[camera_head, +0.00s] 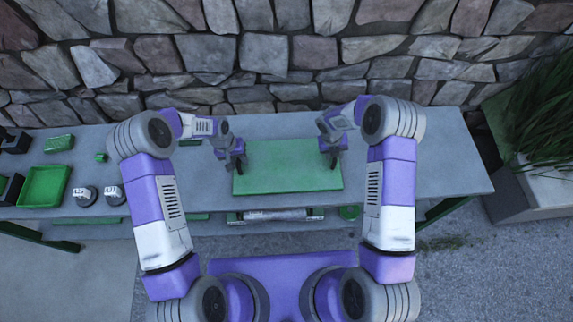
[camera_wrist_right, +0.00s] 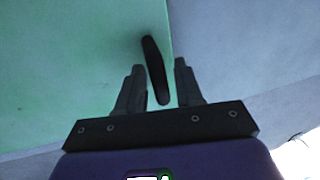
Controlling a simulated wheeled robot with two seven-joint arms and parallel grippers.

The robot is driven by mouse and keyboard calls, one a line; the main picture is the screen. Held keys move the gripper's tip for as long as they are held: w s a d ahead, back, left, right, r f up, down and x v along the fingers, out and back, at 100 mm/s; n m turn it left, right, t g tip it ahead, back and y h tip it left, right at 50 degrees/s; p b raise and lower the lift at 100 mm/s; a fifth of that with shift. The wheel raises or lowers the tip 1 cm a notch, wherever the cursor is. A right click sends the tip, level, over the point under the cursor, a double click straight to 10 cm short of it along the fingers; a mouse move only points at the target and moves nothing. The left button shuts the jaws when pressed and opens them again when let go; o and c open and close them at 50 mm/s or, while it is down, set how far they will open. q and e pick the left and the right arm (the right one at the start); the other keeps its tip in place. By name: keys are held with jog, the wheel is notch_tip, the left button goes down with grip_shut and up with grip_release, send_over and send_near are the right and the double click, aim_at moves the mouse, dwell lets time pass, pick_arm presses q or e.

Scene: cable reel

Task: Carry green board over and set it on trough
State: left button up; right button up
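The green board (camera_head: 285,165) is a flat rectangle that appears to lie on the grey table, in the middle of the head view. My left gripper (camera_head: 238,164) is at its left edge; its fingers are too small to tell if open or shut. My right gripper (camera_head: 333,158) is at its right edge. In the right wrist view my right gripper (camera_wrist_right: 160,85) is open, with a dark handle (camera_wrist_right: 154,65) between its fingers and gaps on both sides; the board (camera_wrist_right: 70,60) also shows there. I cannot tell for sure which thing is the trough.
On the grey table (camera_head: 430,170), a green tray (camera_head: 45,186) and two small metal cylinders (camera_head: 85,196) stand at the left. A roller (camera_head: 275,215) sits below the front edge. A planter (camera_head: 530,198) with grass stands at the right. A stone wall (camera_head: 280,50) is behind. The table's right end is clear.

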pick_arm(q)
grip_shut()
pick_arm(e)
grip_shut()
dwell(0.9)
